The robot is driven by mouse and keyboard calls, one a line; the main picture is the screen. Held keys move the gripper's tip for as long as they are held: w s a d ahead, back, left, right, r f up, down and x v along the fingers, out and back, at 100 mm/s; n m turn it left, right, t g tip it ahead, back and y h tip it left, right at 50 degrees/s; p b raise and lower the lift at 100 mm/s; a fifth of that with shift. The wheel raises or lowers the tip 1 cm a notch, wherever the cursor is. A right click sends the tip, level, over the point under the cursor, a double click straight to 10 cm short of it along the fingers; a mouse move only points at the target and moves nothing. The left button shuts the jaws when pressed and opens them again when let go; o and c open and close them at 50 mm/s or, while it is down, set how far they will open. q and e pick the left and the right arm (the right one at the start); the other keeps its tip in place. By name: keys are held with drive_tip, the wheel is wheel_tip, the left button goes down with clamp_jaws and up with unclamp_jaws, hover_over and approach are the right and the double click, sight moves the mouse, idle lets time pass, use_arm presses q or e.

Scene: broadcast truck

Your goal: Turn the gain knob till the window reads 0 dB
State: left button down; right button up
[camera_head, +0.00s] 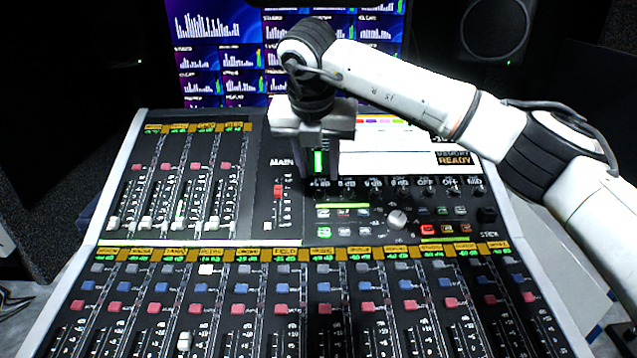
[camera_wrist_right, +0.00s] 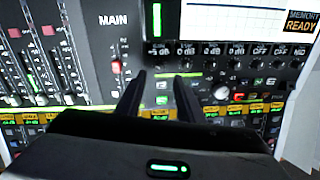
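A row of small dark knobs with lit windows above them runs across the right half of the mixing console. The leftmost window (camera_wrist_right: 158,50) seems to read 5 dB with an unclear sign; the windows to its right read 0 dB, then OFF. The dark knob (camera_wrist_right: 158,63) under it seems to be the gain knob, but its label is not legible. My right gripper (camera_head: 313,168) hangs over the console near this knob. In the right wrist view its two dark fingers (camera_wrist_right: 161,77) are apart, with the knob just beyond the gap; contact cannot be told. My left gripper is out of view.
A larger white knob (camera_head: 397,219) sits lower right, near several lit buttons. A red fader (camera_head: 279,190) stands left of the gripper. Faders and coloured buttons fill the front. A white display panel reading MEMORY READY (camera_head: 455,158) and a monitor (camera_head: 220,55) are behind.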

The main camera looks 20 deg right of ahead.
sight(320, 191)
drive_tip(key=x, duration=0.6)
drive_tip(key=shift+w+f, duration=0.15)
drive_tip(key=shift+f, duration=0.25)
clamp_jaws()
